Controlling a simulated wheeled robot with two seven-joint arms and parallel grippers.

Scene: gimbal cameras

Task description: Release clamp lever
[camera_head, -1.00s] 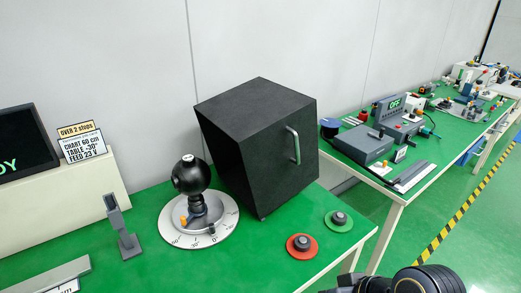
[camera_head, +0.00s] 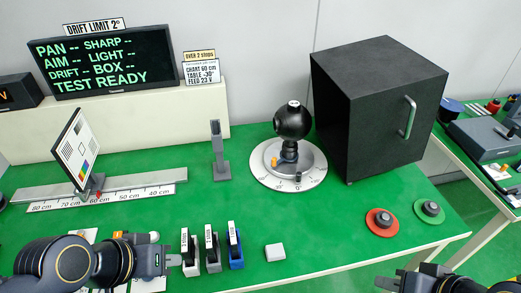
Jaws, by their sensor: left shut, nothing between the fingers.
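The black ball-shaped gimbal camera (camera_head: 292,122) stands upright on a round white dial plate (camera_head: 262,181) at the middle of the green table. A small orange lever (camera_head: 274,161) sits at the left of its base, and a small dark knob (camera_head: 298,177) sits at the front. I cannot tell whether the lever is clamped. My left gripper (camera_head: 178,260) is shut and empty at the lower left, beside the small upright blocks, well apart from the gimbal. My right gripper (camera_head: 380,283) shows at the bottom edge, partly cut off, so its jaws are unclear.
A black box (camera_head: 375,110) with a handle stands right of the gimbal. Red (camera_head: 381,222) and green (camera_head: 429,211) discs with dark knobs lie in front. A grey post (camera_head: 219,155), a rail (camera_head: 150,182) with a chart (camera_head: 76,150), and a white block (camera_head: 275,252) are also here.

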